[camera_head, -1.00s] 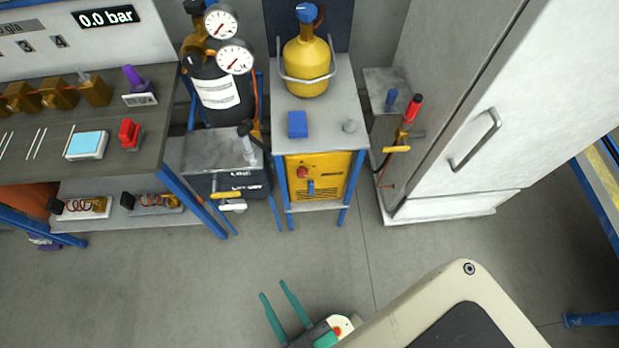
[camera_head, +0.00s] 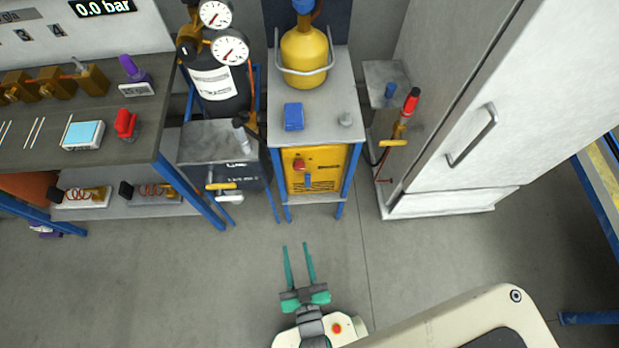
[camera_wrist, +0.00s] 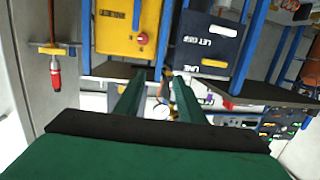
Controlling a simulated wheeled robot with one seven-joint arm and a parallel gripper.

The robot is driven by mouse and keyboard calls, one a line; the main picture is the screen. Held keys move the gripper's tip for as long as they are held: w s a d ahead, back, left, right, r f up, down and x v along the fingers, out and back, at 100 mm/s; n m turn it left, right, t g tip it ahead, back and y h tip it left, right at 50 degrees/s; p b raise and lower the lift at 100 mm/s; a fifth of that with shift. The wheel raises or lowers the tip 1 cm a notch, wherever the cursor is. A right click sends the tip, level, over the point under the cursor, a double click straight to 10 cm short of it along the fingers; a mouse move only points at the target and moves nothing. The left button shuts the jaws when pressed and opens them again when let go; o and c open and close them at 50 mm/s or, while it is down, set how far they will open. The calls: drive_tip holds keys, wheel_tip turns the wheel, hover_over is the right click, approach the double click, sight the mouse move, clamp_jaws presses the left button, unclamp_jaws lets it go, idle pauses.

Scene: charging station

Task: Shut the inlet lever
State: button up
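No readable label names the inlet lever, so I cannot tell which it is. A yellow lever (camera_head: 221,186) sits on a white fitting at the front of the dark box under the black cylinder. Another yellow lever (camera_head: 393,143) is on the red-tipped fitting at the right. My gripper (camera_head: 297,246) is open and empty over the floor, in front of the yellow unit and apart from it. Its green fingers also show in the wrist view (camera_wrist: 158,82).
A workbench (camera_head: 130,165) with blue legs stands at the left. A white cabinet (camera_head: 455,203) stands at the right. The yellow bottle (camera_head: 303,60) and a blue block (camera_head: 294,117) rest on the middle stand. The floor (camera_head: 150,280) in front is clear.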

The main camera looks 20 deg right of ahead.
drive_tip(key=w+d+f+h, duration=0.2)
drive_tip(key=w+d+f, duration=0.2)
drive_tip(key=w+f, duration=0.4)
drive_tip(key=m+t+h, duration=0.1)
drive_tip(key=m, duration=0.1)
approach(308, 180)
drive_tip(key=x, duration=1)
drive_tip(key=shift+w+d+f, duration=0.1)
drive_tip(key=shift+w+f, duration=0.1)
drive_tip(key=shift+w, duration=0.2)
clamp_jaws()
